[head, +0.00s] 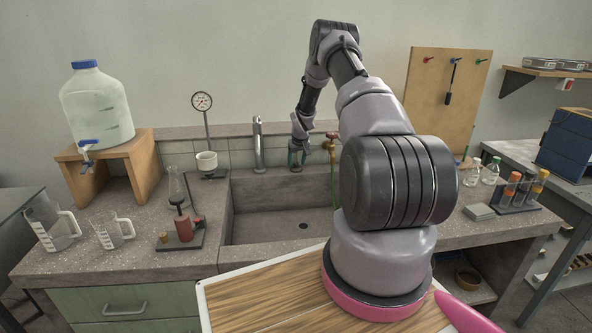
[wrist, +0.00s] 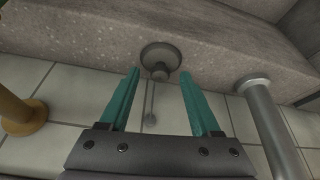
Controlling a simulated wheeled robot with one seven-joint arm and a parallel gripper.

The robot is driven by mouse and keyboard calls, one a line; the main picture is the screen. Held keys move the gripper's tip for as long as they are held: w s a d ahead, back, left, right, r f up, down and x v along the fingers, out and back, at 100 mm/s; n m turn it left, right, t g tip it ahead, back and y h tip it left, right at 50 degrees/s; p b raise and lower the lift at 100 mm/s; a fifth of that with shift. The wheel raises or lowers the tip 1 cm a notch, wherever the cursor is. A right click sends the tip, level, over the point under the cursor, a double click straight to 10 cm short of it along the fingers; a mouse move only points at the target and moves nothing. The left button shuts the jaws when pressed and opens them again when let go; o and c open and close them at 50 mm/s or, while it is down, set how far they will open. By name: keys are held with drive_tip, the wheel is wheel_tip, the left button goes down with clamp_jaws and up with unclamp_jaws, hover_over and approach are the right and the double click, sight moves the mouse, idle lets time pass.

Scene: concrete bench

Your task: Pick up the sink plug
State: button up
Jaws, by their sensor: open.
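The sink plug (wrist: 160,57) is a dark grey disc with a short knob, at the upper middle of the wrist view. It is on the speckled stone by the tiled wall, with a thin chain or rod (wrist: 150,102) trailing from it towards the tiles. My gripper (wrist: 160,76) is open, its two teal fingers pointing at the plug, one to each side of the knob, with nothing held between them. In the head view my gripper (head: 297,158) is at the back edge of the sink, right of the tap. I cannot make out the plug there.
The metal tap (head: 258,145) stands close by; its post (wrist: 268,125) is right of my fingers in the wrist view. A brass fitting (wrist: 22,115) is at the left. The sink basin (head: 270,226) is empty, with a dark drain (head: 303,225). Glassware stands on both sides.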

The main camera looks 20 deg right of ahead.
drive_tip(key=shift+w+f, duration=0.1)
drive_tip(key=shift+f, duration=0.2)
clamp_jaws()
